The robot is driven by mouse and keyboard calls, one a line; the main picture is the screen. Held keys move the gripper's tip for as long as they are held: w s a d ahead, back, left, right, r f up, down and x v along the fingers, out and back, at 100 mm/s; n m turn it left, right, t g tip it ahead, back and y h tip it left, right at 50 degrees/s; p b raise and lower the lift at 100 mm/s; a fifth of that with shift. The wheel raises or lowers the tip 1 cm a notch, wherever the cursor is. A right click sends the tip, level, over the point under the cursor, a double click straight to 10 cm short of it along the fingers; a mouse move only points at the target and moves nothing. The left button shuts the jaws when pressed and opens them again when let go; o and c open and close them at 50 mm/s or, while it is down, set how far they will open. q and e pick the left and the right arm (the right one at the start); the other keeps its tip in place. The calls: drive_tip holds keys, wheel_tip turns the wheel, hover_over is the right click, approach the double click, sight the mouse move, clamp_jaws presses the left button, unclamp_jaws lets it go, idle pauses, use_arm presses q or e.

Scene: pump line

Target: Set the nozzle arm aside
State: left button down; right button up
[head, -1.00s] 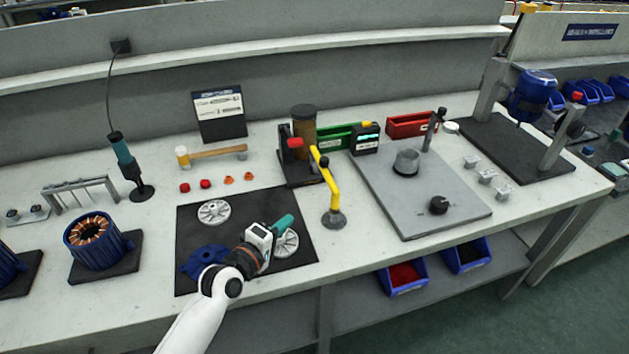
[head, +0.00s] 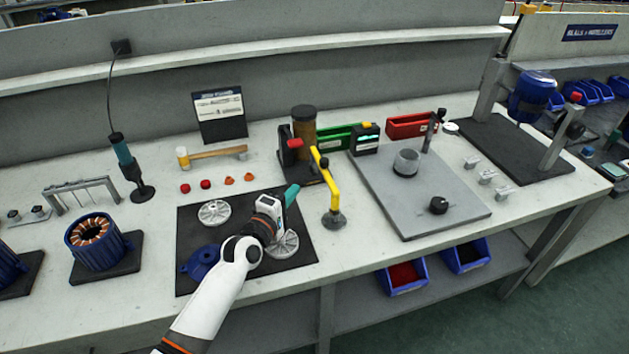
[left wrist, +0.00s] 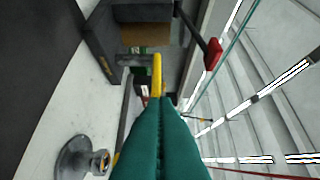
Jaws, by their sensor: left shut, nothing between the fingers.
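The nozzle arm, a yellow bent arm (head: 332,181) on a round grey base (head: 334,218), stands on the bench right of the black mat. In the left wrist view its yellow part (left wrist: 156,75) shows just beyond the fingertips, and its grey base (left wrist: 75,158) is at the lower left. My left gripper (head: 293,190) has teal fingers, shut and empty, over the mat's right part, left of the yellow arm and apart from it. In the left wrist view the shut fingers (left wrist: 163,105) point toward the yellow part. My right gripper is not in view.
A black dispenser stand with a brown cylinder (head: 304,125) is behind the yellow arm. A grey plate (head: 440,205) with a metal cup lies to the right. The black mat (head: 295,255) holds white discs and a blue housing (head: 203,260). A mallet (head: 215,154) lies behind.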

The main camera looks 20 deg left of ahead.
sight(322, 172)
use_arm(q)
drive_tip(key=shift+w+d+p, duration=0.15)
drive_tip(key=shift+w+d, duration=0.55)
drive_tip(key=shift+w, duration=0.3)
drive_tip(key=shift+w+d+p, duration=0.15)
drive_tip(key=shift+w+d, duration=0.5)
drive_tip(key=shift+w, duration=0.35)
drive_tip(key=shift+w+d+p, duration=0.15)
drive_tip(key=shift+w+d, duration=0.55)
drive_tip(key=shift+w, duration=0.3)
drive_tip(key=shift+f, duration=0.1)
